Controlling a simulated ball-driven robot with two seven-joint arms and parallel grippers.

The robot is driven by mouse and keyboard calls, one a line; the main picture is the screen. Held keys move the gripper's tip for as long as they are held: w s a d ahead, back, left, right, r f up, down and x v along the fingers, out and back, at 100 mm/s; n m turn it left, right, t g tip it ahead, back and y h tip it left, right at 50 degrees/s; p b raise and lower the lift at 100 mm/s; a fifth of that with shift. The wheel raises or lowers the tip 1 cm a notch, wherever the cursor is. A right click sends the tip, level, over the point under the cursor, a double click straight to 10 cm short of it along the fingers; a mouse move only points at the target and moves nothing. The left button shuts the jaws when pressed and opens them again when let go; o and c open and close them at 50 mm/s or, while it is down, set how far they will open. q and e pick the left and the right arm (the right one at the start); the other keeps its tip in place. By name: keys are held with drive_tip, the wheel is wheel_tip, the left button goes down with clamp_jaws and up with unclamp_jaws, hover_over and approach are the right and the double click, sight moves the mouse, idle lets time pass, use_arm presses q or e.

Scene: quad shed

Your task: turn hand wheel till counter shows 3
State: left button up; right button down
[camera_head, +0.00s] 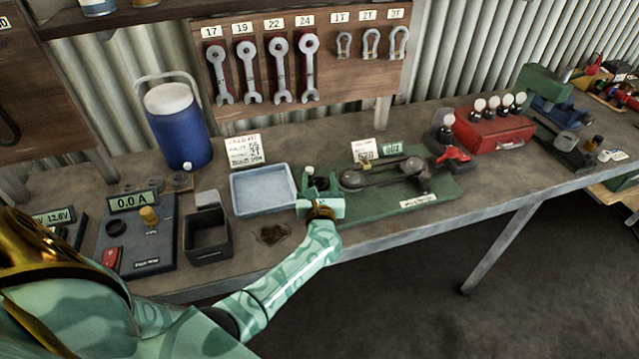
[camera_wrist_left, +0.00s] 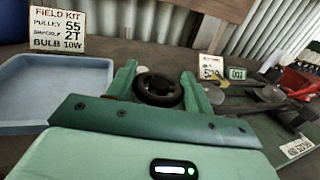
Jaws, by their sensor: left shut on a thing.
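The green belt rig (camera_head: 445,188) stands on the bench right of the blue tray, with pulleys and a belt on it. Its small counter (camera_head: 392,149) sits at the back and also shows in the left wrist view (camera_wrist_left: 236,74); it starts with 00, but the last digit is too small to read surely. The dark round hand wheel (camera_wrist_left: 158,90) is at the rig's left end. My left gripper (camera_head: 318,184) is shut on the hand wheel, with one finger on each side of it. In the head view the gripper hides much of the wheel. My right gripper is not in view.
The pale blue tray (camera_head: 264,208) is close left of my left gripper, with a field kit card (camera_head: 244,150) behind it. A black open box (camera_head: 207,245) stands further left. A red case with bulbs (camera_head: 493,135) is right of the rig. The bench edge is close in front.

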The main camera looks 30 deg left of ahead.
use_arm(q)
drive_tip(key=shift+f+n+g+y+b, duration=0.1)
drive_tip(key=shift+n+g+y+b, duration=1)
drive_tip(key=shift+y, duration=0.4)
drive_tip(key=shift+g, duration=0.3)
drive_tip(key=o, duration=1)
drive_tip(key=shift+c, duration=0.2)
